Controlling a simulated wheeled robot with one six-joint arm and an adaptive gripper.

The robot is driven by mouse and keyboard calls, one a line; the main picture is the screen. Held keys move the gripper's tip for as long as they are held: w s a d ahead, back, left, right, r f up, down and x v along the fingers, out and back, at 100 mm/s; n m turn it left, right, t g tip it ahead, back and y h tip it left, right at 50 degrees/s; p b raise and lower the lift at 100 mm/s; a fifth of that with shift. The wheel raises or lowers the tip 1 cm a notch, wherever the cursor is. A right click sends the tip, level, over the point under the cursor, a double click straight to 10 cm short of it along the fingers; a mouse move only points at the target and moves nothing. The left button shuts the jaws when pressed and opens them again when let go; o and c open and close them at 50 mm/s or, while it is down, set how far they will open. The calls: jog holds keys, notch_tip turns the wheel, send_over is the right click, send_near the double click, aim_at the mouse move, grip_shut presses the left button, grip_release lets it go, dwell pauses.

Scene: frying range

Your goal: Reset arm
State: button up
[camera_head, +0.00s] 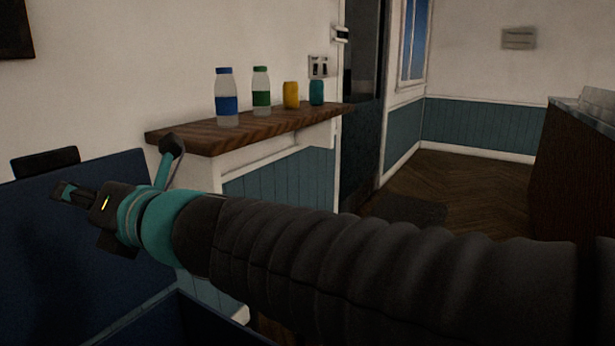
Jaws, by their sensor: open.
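My gripper (64,192) is at the left of the head view, at the end of my dark ribbed arm, which reaches across the lower picture from the right. Its fingers point left and look apart, with nothing seen between them. The gripper shows in front of a dark blue panel (40,260) and is clear of the shelf. Part of that panel and the wall below the shelf are hidden behind my arm.
A wooden shelf (215,139) bears a blue-labelled bottle (227,100), a green-labelled bottle (261,93), a yellow can (291,96) and a teal can (316,93). A brown counter (580,165) stands at the right. Open floor (465,180) shows between shelf and counter.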

jog(key=s+d+f+n+g+h, duration=0.2)
jog(key=s+f+n+g, duration=0.45)
jog(key=n, duration=0.85)
jog(key=d+f+n+t+h, duration=0.3)
jog(key=d+f+n+h, duration=0.4)
jog(key=d+f+n, duration=1)
jog(key=d+f+t+h, duration=0.2)
jog(key=d+h, duration=0.5)
jog(key=d, duration=1.9)
jog(key=shift+s+d+f+m, duration=0.15)
jog(key=shift+f+m, duration=0.15)
